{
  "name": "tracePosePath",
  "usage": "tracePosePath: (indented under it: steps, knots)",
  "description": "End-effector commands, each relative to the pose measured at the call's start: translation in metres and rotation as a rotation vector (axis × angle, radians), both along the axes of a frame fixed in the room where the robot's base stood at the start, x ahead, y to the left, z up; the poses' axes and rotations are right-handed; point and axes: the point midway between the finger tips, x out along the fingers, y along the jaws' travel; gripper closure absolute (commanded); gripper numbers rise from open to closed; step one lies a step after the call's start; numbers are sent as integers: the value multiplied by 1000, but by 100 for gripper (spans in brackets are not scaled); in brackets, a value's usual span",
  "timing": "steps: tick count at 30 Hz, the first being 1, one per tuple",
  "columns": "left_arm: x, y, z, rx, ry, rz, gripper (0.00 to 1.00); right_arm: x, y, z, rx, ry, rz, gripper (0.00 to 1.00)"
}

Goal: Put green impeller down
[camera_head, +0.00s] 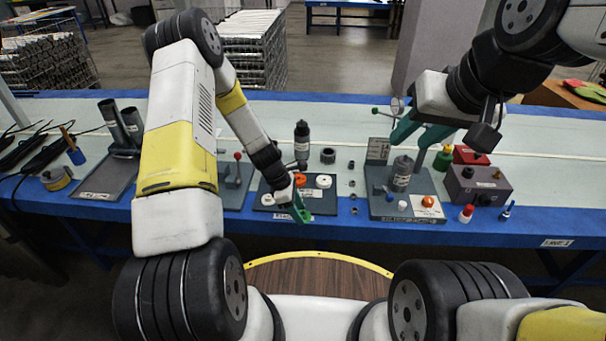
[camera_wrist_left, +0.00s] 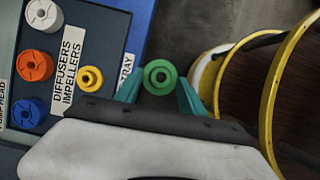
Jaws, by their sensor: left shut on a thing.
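My left gripper (camera_head: 299,208) is low at the front edge of the table, by the dark diffusers and impellers tray (camera_head: 265,198). In the left wrist view its green fingers (camera_wrist_left: 160,88) are shut on the green impeller (camera_wrist_left: 160,77), a ring with a centre hole. The impeller appears just outside the labelled tray (camera_wrist_left: 108,22); its height is unclear. The tray holds a white piece (camera_wrist_left: 44,14), an orange piece (camera_wrist_left: 35,65), a blue piece (camera_wrist_left: 28,112) and a yellow piece (camera_wrist_left: 90,79). My right gripper (camera_head: 421,138) has its fingers apart above the grey pump body (camera_head: 402,172).
The pump body stands on a dark plate (camera_head: 380,209) at right. A dark bottle (camera_head: 302,142) and black ring (camera_head: 328,155) stand behind the tray. A blue strip edges the table.

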Motion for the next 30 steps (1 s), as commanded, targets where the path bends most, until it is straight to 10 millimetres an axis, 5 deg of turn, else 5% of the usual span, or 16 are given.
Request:
tracePosePath:
  steps: [6, 13, 19, 30]
  knots:
    - [-5, -7, -20, 0, 7, 639, 100, 0, 0, 0, 0, 0, 0, 64]
    - [-9, 2, -24, 4, 3, 1103, 100, 0, 0, 0, 0, 0, 0, 64]
    - [4, -3, -24, 4, -3, 1220, 100, 0, 0, 0, 0, 0, 0, 64]
    - [88, -54, -32, 1, -7, 1215, 100, 0, 0, 0, 0, 0, 0, 64]
